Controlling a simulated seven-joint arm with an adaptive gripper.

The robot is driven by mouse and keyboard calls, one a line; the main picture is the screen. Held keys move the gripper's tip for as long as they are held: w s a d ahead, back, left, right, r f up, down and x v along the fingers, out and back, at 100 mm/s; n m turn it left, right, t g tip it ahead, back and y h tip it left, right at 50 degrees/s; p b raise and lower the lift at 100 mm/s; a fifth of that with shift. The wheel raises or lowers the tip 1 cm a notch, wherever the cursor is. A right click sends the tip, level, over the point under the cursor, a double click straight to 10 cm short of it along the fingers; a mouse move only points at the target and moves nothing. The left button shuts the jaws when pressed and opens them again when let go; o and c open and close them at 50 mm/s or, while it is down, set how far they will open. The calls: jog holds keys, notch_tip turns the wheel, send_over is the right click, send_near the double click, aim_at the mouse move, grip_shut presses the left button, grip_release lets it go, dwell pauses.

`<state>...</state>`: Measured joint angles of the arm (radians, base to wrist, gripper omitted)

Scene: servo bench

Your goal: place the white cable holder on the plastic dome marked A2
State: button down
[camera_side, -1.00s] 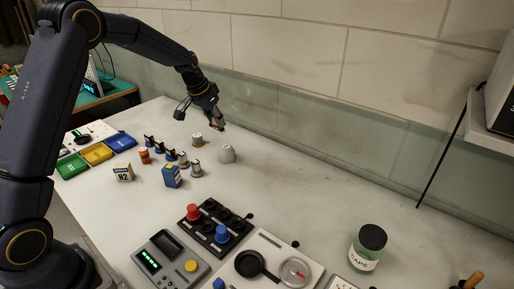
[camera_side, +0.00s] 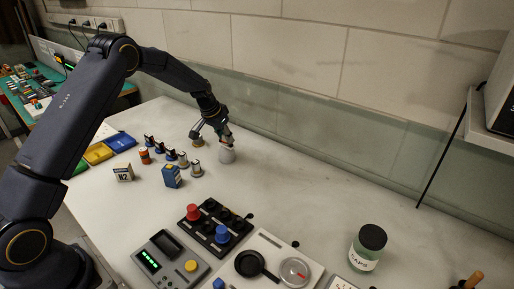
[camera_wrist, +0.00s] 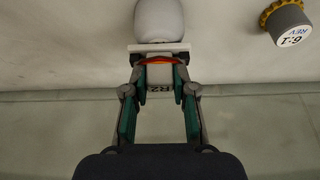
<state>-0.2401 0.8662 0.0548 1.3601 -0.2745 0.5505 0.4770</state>
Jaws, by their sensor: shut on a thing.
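My gripper (camera_side: 225,142) is at the pale dome (camera_side: 227,156) on the bench, its fingertips by the dome's top in the side view. In the wrist view my gripper (camera_wrist: 159,78) has both green-padded fingers shut on a small white block, which I take for the cable holder (camera_wrist: 158,48). It has a wide white plate, an orange band and a dark label that seems to read R2 or A2. The plate's edge meets the dome (camera_wrist: 158,20) in the picture; I cannot tell whether they touch. No marking shows on the dome.
A grey cap with a yellow rim (camera_wrist: 287,22), marked 6:1 REV, stands to the right in the wrist view. In the side view a row of small parts, a blue box (camera_side: 172,176) and an N2 block (camera_side: 123,173) stand left.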

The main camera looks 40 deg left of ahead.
jog(key=c, duration=0.9)
grip_release()
jog(key=shift+f, duration=0.1)
jog(key=shift+c, duration=0.2)
jog(key=shift+r, duration=0.3)
jog(key=s+d+r, duration=0.3)
jog(key=s+r, duration=0.2)
jog(key=r, duration=0.4)
jog(key=s+d+r, duration=0.2)
jog(key=s+r, duration=0.4)
jog(key=r, duration=0.3)
jog(key=s+d+r, duration=0.1)
jog(key=s+d, duration=0.3)
jog(key=s, duration=0.9)
jog(key=s+d+r+t, duration=0.1)
jog(key=s+d, duration=0.4)
jog(key=s, duration=0.9)
jog(key=shift+r, duration=0.2)
